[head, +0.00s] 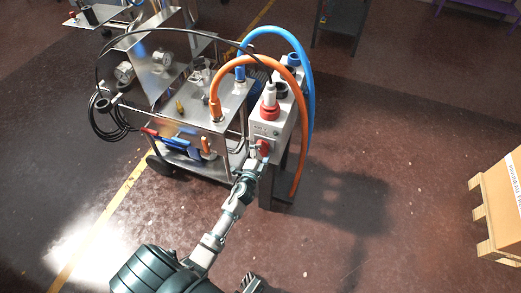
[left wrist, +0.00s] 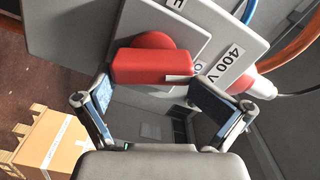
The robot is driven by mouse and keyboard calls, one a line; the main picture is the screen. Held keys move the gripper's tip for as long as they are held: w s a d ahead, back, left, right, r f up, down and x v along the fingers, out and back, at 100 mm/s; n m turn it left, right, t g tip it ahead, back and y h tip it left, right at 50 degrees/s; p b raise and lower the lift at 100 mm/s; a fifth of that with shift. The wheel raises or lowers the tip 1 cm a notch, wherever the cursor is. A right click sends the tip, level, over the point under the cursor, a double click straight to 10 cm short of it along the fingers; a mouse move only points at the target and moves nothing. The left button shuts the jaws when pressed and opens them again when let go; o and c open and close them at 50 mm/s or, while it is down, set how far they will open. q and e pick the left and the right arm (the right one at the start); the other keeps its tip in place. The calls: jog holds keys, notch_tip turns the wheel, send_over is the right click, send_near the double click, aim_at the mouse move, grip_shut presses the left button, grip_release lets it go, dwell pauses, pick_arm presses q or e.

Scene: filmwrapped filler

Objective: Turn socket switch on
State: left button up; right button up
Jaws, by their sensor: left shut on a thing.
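The red socket switch (head: 264,147) is on the front of the grey socket box (head: 268,128), low on its face. In the left wrist view the red switch handle (left wrist: 152,66) lies across the plate, beside a "400 V" label. My left gripper (head: 254,163) reaches the switch from below. Its two fingers (left wrist: 152,90) stand at either end of the red handle, shut on it; the exact contact is partly hidden. A dark part at the bottom edge of the head view looks like my right gripper (head: 251,284), cut off and too small to read.
A red and white plug (head: 269,103) with a black cable sits in the box above the switch. Orange (head: 299,165) and blue (head: 309,80) hoses arch around the box. A metal cart (head: 190,105) stands to the left. A cardboard box (head: 500,195) is at right; floor between is clear.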

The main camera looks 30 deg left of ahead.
pick_arm(q)
jog(key=m, duration=0.3)
jog(key=shift+w+d+f+m, duration=0.15)
jog(key=shift+f+m, duration=0.1)
jog(key=shift+m, duration=0.65)
jog(key=shift+a, duration=0.2)
jog(key=o, duration=0.8)
